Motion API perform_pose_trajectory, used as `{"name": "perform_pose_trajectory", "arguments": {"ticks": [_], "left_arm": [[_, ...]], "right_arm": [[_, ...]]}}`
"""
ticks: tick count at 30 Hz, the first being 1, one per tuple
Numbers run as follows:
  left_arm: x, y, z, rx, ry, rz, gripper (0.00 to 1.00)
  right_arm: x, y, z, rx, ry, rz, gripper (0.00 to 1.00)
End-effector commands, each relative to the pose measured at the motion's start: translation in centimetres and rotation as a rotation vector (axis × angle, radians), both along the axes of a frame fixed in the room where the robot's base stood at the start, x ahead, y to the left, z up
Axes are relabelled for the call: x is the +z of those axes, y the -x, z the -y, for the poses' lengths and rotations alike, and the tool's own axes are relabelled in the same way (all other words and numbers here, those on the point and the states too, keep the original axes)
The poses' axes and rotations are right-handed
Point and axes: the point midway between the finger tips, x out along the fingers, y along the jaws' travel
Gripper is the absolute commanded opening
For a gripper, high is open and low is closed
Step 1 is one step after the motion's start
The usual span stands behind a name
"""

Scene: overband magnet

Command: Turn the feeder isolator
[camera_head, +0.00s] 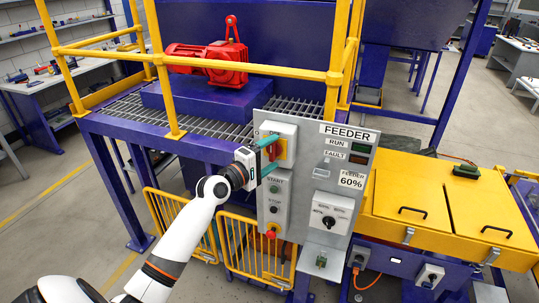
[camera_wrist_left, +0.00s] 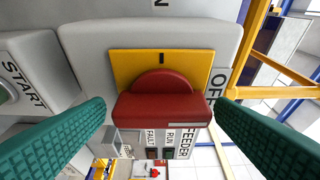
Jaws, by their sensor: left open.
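The feeder isolator is a grey box (camera_head: 288,131) at the top left of the grey feeder panel (camera_head: 325,215). It has a yellow plate (camera_wrist_left: 135,66) and a red rotary handle (camera_wrist_left: 163,108). My left gripper (camera_head: 268,156) is in front of it, with its teal fingers pointing at the panel. In the left wrist view, the open fingers (camera_wrist_left: 162,104) stand on either side of the red handle, with a visible gap at each side. The "OFF" label (camera_wrist_left: 217,92) shows beside the plate; another label is cut off at the top edge. My right gripper is in neither view.
Below the isolator is a START/STOP box (camera_head: 274,205) with a red-and-yellow knob. A rotary selector box (camera_head: 330,212) is to its right. Yellow railings (camera_head: 200,57) stand above left, and yellow covers (camera_head: 440,205) lie to the right.

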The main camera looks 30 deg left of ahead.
Motion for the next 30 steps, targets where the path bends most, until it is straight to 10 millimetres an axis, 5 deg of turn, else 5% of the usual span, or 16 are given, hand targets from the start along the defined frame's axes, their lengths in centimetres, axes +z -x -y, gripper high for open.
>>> {"name": "perform_pose_trajectory", "arguments": {"ticks": [8, 21, 30], "left_arm": [[-0.3, 1.6, -0.3, 0.000, -0.001, 0.000, 0.78], [-0.4, 10.2, -1.6, 0.000, -0.002, -0.002, 0.78], [0.0, 11.9, -1.9, 0.000, 0.000, -0.001, 0.78]], "right_arm": [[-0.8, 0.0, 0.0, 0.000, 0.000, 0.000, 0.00], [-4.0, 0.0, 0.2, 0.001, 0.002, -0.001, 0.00], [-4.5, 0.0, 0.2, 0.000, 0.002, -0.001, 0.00]]}}
